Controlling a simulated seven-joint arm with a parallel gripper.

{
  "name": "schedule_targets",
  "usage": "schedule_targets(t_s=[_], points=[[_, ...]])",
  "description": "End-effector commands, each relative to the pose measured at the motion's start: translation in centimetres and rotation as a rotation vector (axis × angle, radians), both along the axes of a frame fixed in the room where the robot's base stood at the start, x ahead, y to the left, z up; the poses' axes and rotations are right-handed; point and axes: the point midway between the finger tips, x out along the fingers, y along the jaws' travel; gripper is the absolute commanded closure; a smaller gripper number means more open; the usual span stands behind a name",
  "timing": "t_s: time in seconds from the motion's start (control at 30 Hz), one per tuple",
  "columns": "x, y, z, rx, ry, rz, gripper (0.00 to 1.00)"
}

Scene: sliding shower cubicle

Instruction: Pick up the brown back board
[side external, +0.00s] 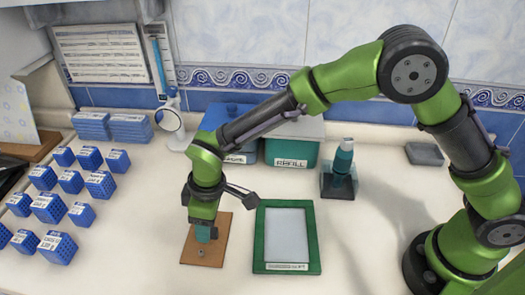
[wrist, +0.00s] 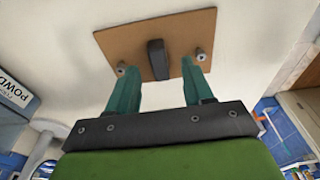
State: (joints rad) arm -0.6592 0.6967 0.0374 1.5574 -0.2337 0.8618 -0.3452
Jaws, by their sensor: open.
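The brown back board (side external: 212,250) lies flat on the white counter in the side external view, left of the green-framed tray. In the wrist view the brown back board (wrist: 185,28) carries a dark upright handle (wrist: 157,60) in its middle and a small metal knob on either side. My gripper (side external: 203,238) is low over the board in the side external view. In the wrist view its two teal fingers are apart, and my gripper (wrist: 157,78) has the handle between or just beyond the fingertips. Contact with the handle cannot be told.
The green-framed tray (side external: 261,240) lies close to the board's right. Blue and green bins (side external: 293,150) stand behind. A teal bottle (side external: 342,162) stands in a holder to the right. Several blue cubes (side external: 47,207) fill the left side. The counter right of the tray is clear.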

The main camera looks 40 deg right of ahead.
Motion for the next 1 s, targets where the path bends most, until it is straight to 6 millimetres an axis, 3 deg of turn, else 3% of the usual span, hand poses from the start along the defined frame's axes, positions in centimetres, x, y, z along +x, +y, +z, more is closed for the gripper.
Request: schedule_targets(t_s=[0.13,0.4,0.73,1.0], points=[[0.22,0.15,-1.51,-0.001,-0.001,0.000,0.49],[0.28,0.19,-1.64,0.001,-0.002,0.000,0.50],[0.26,0.17,-1.63,0.001,-0.002,0.000,1.00],[0.29,0.19,-1.55,0.001,-0.003,0.000,1.00]])
